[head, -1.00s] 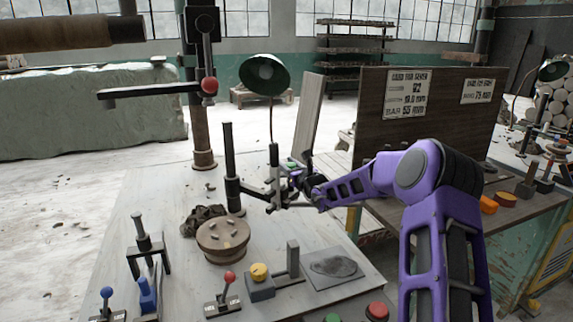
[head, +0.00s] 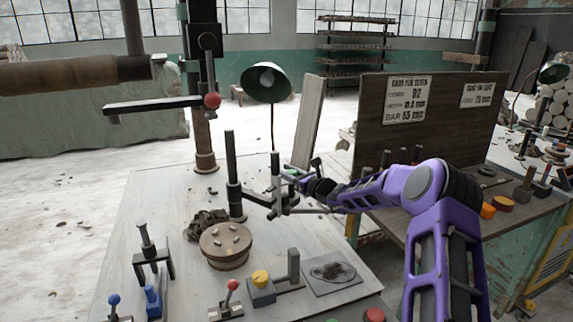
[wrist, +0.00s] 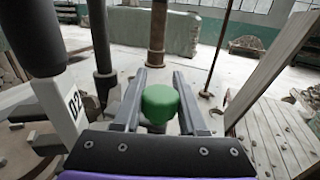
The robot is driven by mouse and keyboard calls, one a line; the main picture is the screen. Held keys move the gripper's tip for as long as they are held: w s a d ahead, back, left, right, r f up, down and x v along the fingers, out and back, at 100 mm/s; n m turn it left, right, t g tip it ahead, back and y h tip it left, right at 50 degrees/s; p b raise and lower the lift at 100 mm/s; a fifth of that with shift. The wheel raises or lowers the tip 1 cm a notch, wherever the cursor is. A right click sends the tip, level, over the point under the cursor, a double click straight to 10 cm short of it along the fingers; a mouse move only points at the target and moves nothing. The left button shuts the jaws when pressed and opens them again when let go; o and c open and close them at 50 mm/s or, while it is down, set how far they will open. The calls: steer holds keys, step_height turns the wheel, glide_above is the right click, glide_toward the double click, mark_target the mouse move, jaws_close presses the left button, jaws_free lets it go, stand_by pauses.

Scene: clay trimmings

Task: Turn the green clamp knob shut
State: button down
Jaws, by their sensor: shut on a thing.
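The green clamp knob (wrist: 160,102) is a round green cap in the middle of the wrist view, between the two fingers of my gripper (wrist: 159,76). The fingers are closed on its sides, and its top shows clear. In the head view my gripper (head: 296,192) is at the dark clamp post (head: 276,180) on the pale bench. The knob is too small and cluttered there to make out. How far the knob is turned cannot be told.
A tall dark rod (head: 232,178) stands just left of the clamp. A round wooden wheel (head: 226,243), a red-knobbed lever (head: 228,300) and a yellow-topped block (head: 261,286) are in front. A green lamp (head: 266,84) and a leaning board (head: 308,122) stand behind.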

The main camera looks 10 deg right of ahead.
steer(key=shift+s+a+n+g+y+p, duration=0.1)
steer(key=shift+n+g+y+p, duration=0.35)
steer(key=shift+n+g+y, duration=0.3)
steer(key=shift+s+a+n+g+y+p, duration=0.1)
steer(key=shift+n+g+y+p, duration=0.4)
steer(key=shift+y, duration=0.35)
steer(key=shift+c, duration=2.3)
jaws_free()
steer(key=v, duration=1.7)
steer(key=shift+d, duration=0.2)
